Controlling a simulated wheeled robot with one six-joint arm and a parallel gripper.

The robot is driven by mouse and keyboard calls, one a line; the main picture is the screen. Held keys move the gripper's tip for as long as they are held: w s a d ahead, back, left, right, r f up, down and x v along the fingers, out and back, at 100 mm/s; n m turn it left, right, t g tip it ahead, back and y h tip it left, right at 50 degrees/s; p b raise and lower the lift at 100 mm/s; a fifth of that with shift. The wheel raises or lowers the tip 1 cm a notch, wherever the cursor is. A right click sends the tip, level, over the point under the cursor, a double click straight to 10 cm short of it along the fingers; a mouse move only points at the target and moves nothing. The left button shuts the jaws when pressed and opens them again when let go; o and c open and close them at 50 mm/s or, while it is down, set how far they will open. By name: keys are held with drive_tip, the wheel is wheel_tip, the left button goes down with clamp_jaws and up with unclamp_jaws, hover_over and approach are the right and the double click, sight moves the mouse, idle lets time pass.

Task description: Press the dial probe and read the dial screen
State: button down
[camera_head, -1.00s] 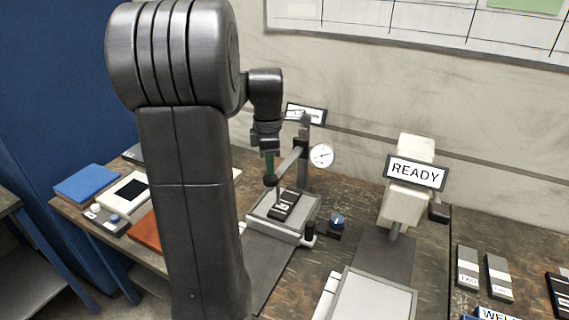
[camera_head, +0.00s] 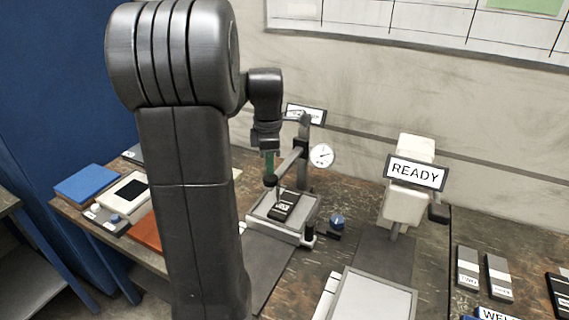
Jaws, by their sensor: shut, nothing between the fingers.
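The dial gauge (camera_head: 321,155) has a round white face and sits on a stand with a dark post (camera_head: 304,165) and a side arm. Its needle shows, but the scale is too small to read. A black labelled block (camera_head: 284,206) lies on the grey base plate (camera_head: 262,224) under the stand. My gripper (camera_head: 269,180) points down beside the stand's side arm, above the plate's back left part. It looks shut and empty; its tips are small and partly dark, so contact with the probe cannot be told.
A white device with a READY sign (camera_head: 415,172) stands to the right, behind a pale tray (camera_head: 372,300). A blue knob (camera_head: 337,221) sits beside the base plate. Labelled blocks (camera_head: 467,268) lie at the right. Blue and white boxes (camera_head: 88,184) lie at the left.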

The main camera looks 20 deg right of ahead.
sight(270, 177)
idle(0.4)
drive_tip(key=shift+f+b, duration=1.6)
drive_tip(key=shift+f, duration=1.1)
drive_tip(key=shift+r, duration=0.1)
wheel_tip(270, 177, up, 6)
drive_tip(key=p, duration=0.5)
wheel_tip(270, 177, up, 14)
drive_tip(key=b, duration=0.1)
drive_tip(key=shift+f, duration=0.25)
